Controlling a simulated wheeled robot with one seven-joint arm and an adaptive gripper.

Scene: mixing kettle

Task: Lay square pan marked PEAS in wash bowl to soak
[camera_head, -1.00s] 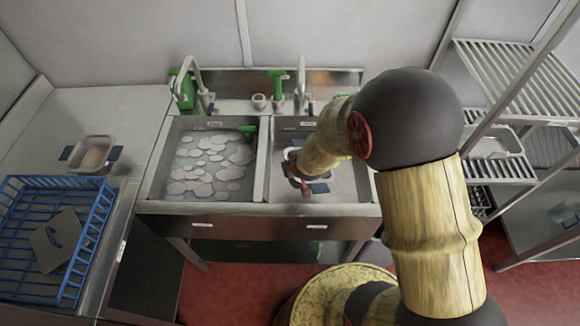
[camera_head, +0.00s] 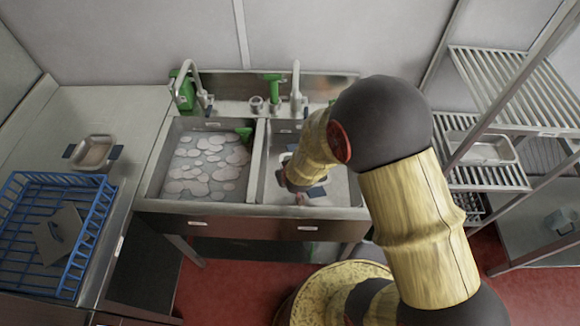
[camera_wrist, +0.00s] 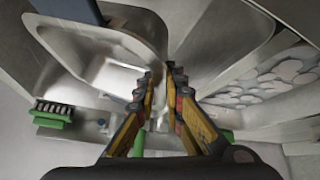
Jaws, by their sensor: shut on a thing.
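A square metal pan with blue handles is in the right sink basin (camera_head: 340,196); in the wrist view the pan (camera_wrist: 105,50) fills the upper left, with one blue handle (camera_wrist: 68,10) at the top edge. No marking on it is readable. My gripper (camera_head: 298,190) is down in the right basin. In the wrist view its fingers (camera_wrist: 163,78) are closed together at the pan's near right side, shut on the pan. My arm hides part of the pan in the head view. The wash bowl with suds (camera_head: 208,165) is the left basin; it also shows in the wrist view (camera_wrist: 275,85).
A similar pan with blue handles (camera_head: 93,152) sits on the left counter. A blue rack (camera_head: 62,235) stands in front of it. Taps (camera_head: 296,92) and a green bottle (camera_head: 184,90) line the back. A divider (camera_head: 259,165) separates the basins. Shelving (camera_head: 485,175) stands right.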

